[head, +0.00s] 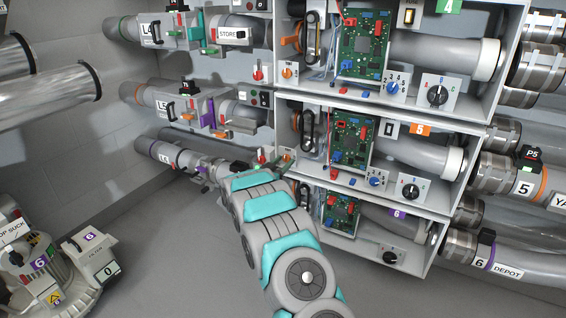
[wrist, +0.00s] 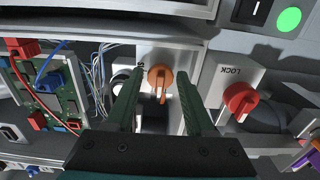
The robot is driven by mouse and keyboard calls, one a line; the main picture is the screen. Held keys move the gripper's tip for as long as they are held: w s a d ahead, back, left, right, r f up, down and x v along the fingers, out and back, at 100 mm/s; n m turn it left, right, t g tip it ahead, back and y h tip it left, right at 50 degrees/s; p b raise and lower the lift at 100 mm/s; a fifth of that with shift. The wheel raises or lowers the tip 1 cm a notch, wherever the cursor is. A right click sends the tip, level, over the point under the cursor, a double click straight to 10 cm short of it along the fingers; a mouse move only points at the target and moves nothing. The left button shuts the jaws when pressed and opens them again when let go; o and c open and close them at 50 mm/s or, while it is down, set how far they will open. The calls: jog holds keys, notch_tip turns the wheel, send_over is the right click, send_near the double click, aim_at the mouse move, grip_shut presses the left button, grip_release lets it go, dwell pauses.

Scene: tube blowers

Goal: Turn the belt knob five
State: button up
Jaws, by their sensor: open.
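In the wrist view, an orange knob (wrist: 160,76) on a white plate shows between my fingertips, its pointer directed down in the picture. I take it as belt knob five, from the gripper's place beside the middle cabinet (head: 385,110), which bears an orange 5 label (head: 419,129). My gripper (wrist: 158,88) is open, with one dark green finger on each side of the knob. I cannot tell whether either finger touches it. In the head view my gripper (head: 284,164) covers this knob. The plate's lettering is mostly hidden.
A red LOCK knob (wrist: 240,98) sits close to the right of my fingers. A circuit board (wrist: 45,90) with loose wires is at left. In the head view, the upper cabinet has a similar orange knob (head: 287,72). Open floor (head: 170,260) lies left of my arm.

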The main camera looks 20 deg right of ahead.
grip_shut()
dwell(0.5)
jog(key=shift+m+b, duration=0.3)
jog(key=shift+b, duration=0.05)
jog(key=m+b, duration=0.1)
jog(key=b, duration=0.1)
jog(key=m+b, duration=0.1)
jog(key=m, duration=0.1)
jog(key=shift+w+f+b, duration=0.1)
jog(key=shift+f+b, duration=0.15)
jog(key=shift+b, duration=0.15)
jog(key=m+b, duration=0.5)
jog(key=shift+m+b, duration=0.4)
jog(key=m+b, duration=0.4)
jog(key=shift+a+m+b, duration=0.1)
jog(key=shift+m+b, duration=0.2)
jog(key=shift+b, duration=0.1)
jog(key=shift+r+m+b, duration=0.15)
jog(key=shift+m+b, duration=0.45)
jog(key=shift+m, duration=0.35)
jog(key=shift+r+m+b, duration=0.15)
jog(key=shift+m+b, duration=0.45)
jog(key=shift+m, duration=0.35)
